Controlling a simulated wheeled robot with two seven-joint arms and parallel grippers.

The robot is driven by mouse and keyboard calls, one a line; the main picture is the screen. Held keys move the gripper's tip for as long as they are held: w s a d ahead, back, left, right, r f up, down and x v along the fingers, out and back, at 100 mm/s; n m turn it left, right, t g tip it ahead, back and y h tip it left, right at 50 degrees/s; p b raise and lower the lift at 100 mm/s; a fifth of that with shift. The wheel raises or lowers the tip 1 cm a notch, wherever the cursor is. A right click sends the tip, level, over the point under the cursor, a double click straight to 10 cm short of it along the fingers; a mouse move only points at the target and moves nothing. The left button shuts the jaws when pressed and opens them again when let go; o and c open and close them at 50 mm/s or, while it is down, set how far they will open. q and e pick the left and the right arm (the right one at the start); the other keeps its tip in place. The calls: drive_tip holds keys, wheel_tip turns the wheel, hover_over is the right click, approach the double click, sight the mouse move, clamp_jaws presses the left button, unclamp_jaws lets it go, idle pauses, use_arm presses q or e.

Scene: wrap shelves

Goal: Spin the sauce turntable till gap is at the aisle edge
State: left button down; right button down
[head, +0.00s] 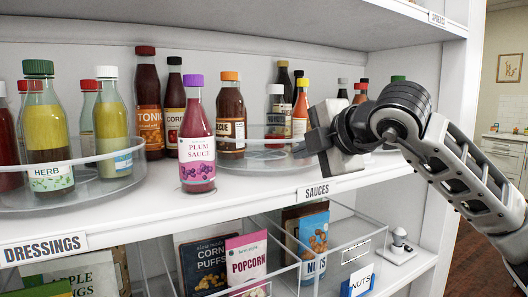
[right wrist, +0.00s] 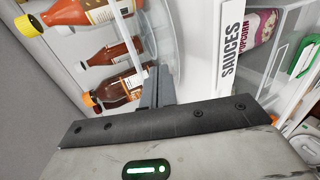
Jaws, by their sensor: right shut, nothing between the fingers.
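The clear sauce turntable (head: 262,163) stands on the white shelf behind the SAUCES label (head: 317,191). An orange-capped bottle (head: 231,115) stands at its left, with several more bottles behind. Its front floor shows bare between the orange-capped bottle and my right gripper. My right gripper (head: 312,143) is shut and empty at the turntable's right front rim and hides part of it. In the right wrist view the closed fingers (right wrist: 156,88) reach the clear rim (right wrist: 165,45); I cannot tell whether they touch it. My left gripper is not in view.
A purple-capped plum sauce bottle (head: 197,140) stands on the shelf, left of the sauce turntable near the front edge. The dressings turntable (head: 100,190) is further left. Clear bins (head: 345,240) sit below, and a shelf (head: 340,20) hangs above.

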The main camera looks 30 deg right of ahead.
drive_tip(key=shift+s+d+b, duration=0.15)
drive_tip(key=shift+d+b, duration=0.35)
drive_tip(key=shift+d, duration=0.25)
drive_tip(key=shift+d, duration=0.15)
drive_tip(key=shift+w+d, duration=0.3)
drive_tip(key=shift+d, duration=0.3)
drive_tip(key=shift+b, duration=0.3)
drive_tip(key=s+b, duration=0.2)
drive_tip(key=s, duration=0.1)
drive_tip(key=shift+s+d, duration=0.25)
drive_tip(key=shift+d, duration=0.1)
